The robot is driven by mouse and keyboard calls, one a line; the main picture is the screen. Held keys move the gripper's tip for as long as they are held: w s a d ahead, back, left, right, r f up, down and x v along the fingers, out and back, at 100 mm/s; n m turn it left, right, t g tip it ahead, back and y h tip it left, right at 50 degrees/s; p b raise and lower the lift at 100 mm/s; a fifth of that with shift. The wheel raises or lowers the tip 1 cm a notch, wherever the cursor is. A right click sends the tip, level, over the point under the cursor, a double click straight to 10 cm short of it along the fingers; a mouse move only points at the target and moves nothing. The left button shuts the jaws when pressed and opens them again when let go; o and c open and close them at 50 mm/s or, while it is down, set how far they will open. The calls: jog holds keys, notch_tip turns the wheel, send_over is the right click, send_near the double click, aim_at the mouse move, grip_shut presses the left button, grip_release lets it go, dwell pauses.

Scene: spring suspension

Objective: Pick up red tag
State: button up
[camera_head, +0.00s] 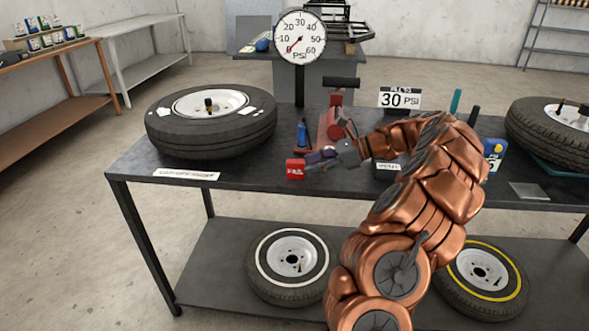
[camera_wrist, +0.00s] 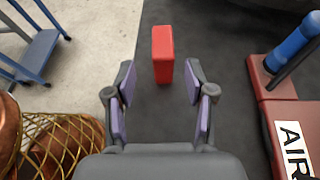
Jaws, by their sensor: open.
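The red tag (camera_head: 296,169) is a small upright block with white lettering on its front, standing on the dark table (camera_head: 250,177) near its front edge. In the wrist view the red tag (camera_wrist: 162,55) stands just beyond the fingertips, roughly centred between them. My gripper (camera_head: 315,160) is to the right of the tag in the head view, with its fingers pointing left toward it. In the wrist view my gripper (camera_wrist: 161,90) has its two purple-padded fingers spread apart with nothing between them. I cannot tell the exact gap between fingertips and tag.
A tyre (camera_head: 211,120) lies at the table's left. A red device (camera_head: 334,122) and blue cylinder (camera_head: 302,132) stand behind my gripper; the red base (camera_wrist: 277,115) is close on the right in the wrist view. A white label strip (camera_head: 186,174) lies along the front edge.

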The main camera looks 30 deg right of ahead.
aim_at(287, 177)
jog(key=shift+x, duration=4)
jog(key=shift+w+d, duration=0.1)
jog(key=shift+d, duration=0.05)
jog(key=shift+c, duration=0.2)
grip_shut()
